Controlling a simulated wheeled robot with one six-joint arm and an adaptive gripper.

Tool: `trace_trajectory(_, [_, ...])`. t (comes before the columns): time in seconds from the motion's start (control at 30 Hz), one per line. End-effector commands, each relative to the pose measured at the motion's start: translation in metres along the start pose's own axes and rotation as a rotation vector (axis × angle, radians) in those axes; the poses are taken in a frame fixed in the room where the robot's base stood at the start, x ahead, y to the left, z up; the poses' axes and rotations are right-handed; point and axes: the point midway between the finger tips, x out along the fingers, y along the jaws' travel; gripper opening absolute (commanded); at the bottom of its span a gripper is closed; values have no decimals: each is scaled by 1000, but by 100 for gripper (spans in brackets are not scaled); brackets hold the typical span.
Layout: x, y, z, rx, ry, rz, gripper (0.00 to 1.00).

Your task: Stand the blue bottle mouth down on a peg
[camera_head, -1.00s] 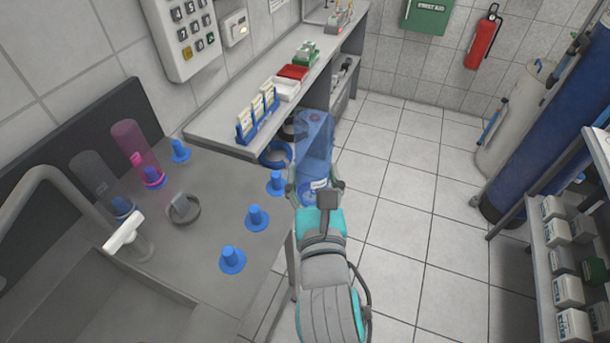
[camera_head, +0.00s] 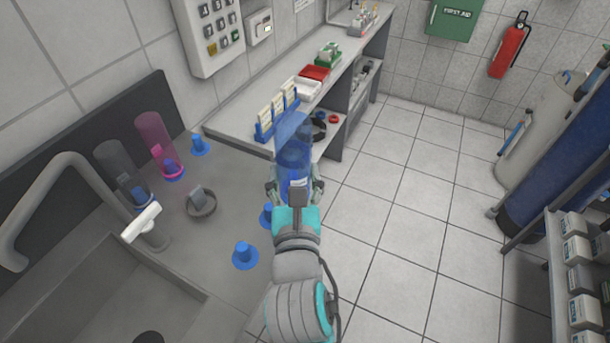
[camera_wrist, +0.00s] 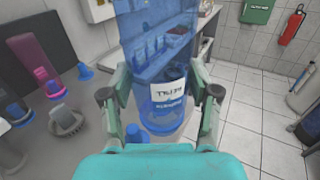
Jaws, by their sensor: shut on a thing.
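The see-through blue bottle (camera_head: 293,150) is held roughly upright by my gripper (camera_head: 294,187), off the right edge of the sink counter. In the wrist view the bottle (camera_wrist: 160,60) fills the space between the fingers, with a white label low on its side; I cannot tell for sure which end is the mouth. Blue pegs stand on the counter: a near one (camera_head: 244,257), one (camera_head: 267,215) partly hidden by my arm, and a back one (camera_head: 199,146). In the wrist view a peg (camera_wrist: 136,133) shows just left of the bottle's lower end.
A pink tube (camera_head: 155,140) and a clear grey tube (camera_head: 118,168) stand over pegs at the back left. A grey ring-shaped fixture (camera_head: 201,206) sits mid-counter. The faucet (camera_head: 55,175) and sink are at left. A bench with racks (camera_head: 290,100) lies behind.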

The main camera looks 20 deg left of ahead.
Motion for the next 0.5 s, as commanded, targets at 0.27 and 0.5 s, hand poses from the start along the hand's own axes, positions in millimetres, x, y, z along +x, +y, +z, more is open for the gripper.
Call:
trace_trajectory(0.27, [10, 18, -8, 0, 0, 1, 21])
trace_trajectory(0.5, [19, 33, -15, 0, 1, 1, 21])
